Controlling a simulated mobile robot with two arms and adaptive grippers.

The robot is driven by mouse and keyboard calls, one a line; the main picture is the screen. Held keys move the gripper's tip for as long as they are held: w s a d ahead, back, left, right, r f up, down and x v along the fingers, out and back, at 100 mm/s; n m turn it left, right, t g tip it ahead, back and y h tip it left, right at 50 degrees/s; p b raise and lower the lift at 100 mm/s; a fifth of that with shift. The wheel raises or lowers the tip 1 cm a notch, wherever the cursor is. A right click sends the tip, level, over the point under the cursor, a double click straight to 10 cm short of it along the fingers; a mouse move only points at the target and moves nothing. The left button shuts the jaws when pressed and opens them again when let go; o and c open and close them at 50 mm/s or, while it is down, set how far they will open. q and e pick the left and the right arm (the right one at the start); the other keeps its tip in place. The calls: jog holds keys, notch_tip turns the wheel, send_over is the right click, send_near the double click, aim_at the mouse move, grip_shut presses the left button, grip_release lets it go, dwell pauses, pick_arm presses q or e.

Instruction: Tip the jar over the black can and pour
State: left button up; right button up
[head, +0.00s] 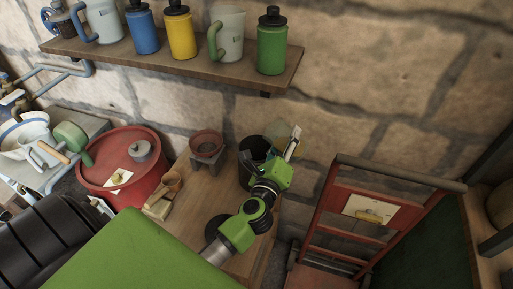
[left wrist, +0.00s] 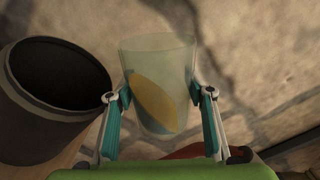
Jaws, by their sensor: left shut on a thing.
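The jar (left wrist: 158,58) is clear, pale glass with a yellowish content (left wrist: 155,103) low inside. It also shows, partly hidden, in the head view (head: 277,130). My left gripper (left wrist: 161,92) is shut on the jar, with one finger on each side; in the head view the gripper (head: 287,147) is near the can's right side. The black can (left wrist: 50,105) stands left of the jar in the left wrist view, with its dark open mouth showing. In the head view the can (head: 246,176) is partly hidden by my gripper. My right gripper is not in view.
A small bowl on a stand (head: 206,145), a wooden scoop (head: 170,183) and a red drum (head: 120,178) lie left of the can. A red hand truck (head: 325,210) stands right. A shelf (head: 190,66) with jugs and bottles hangs above. The stone wall is close behind.

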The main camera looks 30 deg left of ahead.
pick_arm(q)
jog(key=shift+n, duration=0.3)
jog(key=shift+r+n, duration=0.45)
jog(key=shift+n, duration=0.45)
dwell(0.3)
jog(key=shift+a+f+n+b, duration=0.15)
jog(key=shift+f+n+b, duration=0.15)
jog(key=shift+n+b, duration=0.6)
jog(key=shift+s+a+r+n+p, duration=0.15)
jog(key=shift+a+r+n+p, duration=0.25)
jog(key=shift+a+n, duration=0.35)
dwell(0.9)
jog(key=shift+a+f+n+b, duration=0.25)
jog(key=shift+n+b, duration=0.3)
jog(key=shift+n, duration=0.4)
dwell(0.5)
jog(key=shift+s+a+r+n, duration=0.1)
jog(key=shift+r+n, duration=0.1)
jog(key=shift+n, duration=0.2)
